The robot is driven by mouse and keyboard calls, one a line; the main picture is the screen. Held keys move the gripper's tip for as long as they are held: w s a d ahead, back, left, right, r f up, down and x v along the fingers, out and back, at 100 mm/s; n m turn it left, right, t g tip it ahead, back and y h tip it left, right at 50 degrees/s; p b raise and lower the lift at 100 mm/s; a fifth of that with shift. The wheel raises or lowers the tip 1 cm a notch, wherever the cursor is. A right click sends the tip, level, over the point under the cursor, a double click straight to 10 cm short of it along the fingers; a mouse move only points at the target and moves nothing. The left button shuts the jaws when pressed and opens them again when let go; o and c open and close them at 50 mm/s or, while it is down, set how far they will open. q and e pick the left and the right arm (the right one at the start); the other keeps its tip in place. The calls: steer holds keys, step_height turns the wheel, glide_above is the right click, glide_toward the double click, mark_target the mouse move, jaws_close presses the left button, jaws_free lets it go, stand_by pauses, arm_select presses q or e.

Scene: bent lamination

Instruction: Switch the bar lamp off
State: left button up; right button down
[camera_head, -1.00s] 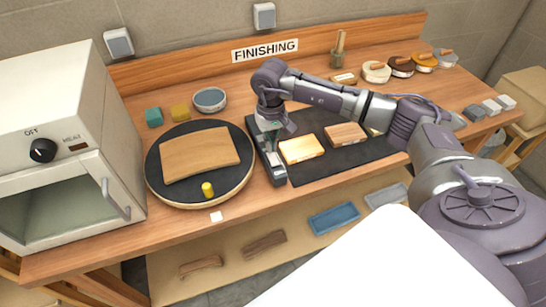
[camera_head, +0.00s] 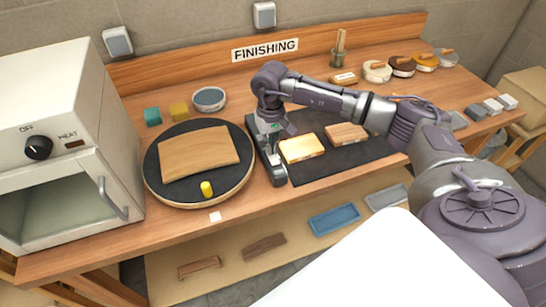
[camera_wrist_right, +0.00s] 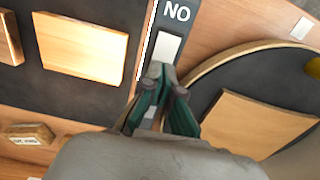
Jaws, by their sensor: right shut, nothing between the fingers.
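The bar lamp is a narrow dark grey bar (camera_head: 277,174) lying on the bench between the round black turntable (camera_head: 177,197) and a black mat (camera_head: 330,167). In the right wrist view its dark face (camera_wrist_right: 175,13) carries white letters that read "NO" in this view, with a pale rectangular switch plate (camera_wrist_right: 167,47) beside them. My right gripper (camera_head: 273,138) points down over the bar. It is shut and empty, and its green-sided fingertips (camera_wrist_right: 166,72) are at the edge of the plate. I cannot tell whether they touch it. My left gripper is not in view.
A curved wooden sheet (camera_head: 198,152) and a yellow knob (camera_head: 206,189) are on the turntable. Two wooden blocks (camera_head: 301,149) lie on the mat. A white oven (camera_head: 60,130) stands at the left. A bowl (camera_head: 209,98) is behind the turntable.

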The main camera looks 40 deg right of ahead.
steer(key=shift+f+b, duration=0.35)
steer(key=shift+f, duration=0.1)
steer(key=shift+r+p, duration=1.6)
steer(key=shift+r, duration=1.95)
